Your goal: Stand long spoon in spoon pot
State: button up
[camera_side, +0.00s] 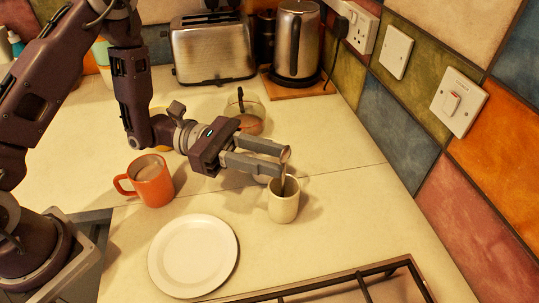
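The long spoon (283,181) is a thin metal piece, standing nearly upright with its lower end inside the spoon pot. The spoon pot (284,207) is a small cream cup standing upright on the worktop, right of centre. My gripper (281,163) reaches in from the left, just above the pot's rim. Its two grey fingers are apart, with a visible gap between them, and the upper part of the spoon is at their tips. I cannot tell whether the fingers touch the spoon. The spoon's lower end is hidden in the pot.
An orange mug (151,182) with a drink and a white plate (193,256) are at the left front. A glass vessel (249,112) stands behind my gripper. A toaster (212,49) and kettle (297,40) are at the back. A hob (350,287) edges the front. A tiled wall (397,128) bounds the right.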

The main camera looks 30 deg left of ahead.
jog(key=s+a, duration=0.1)
jog(key=a, duration=0.6)
jog(key=shift+s+f, duration=0.15)
jog(key=shift+s, duration=0.05)
dwell(0.5)
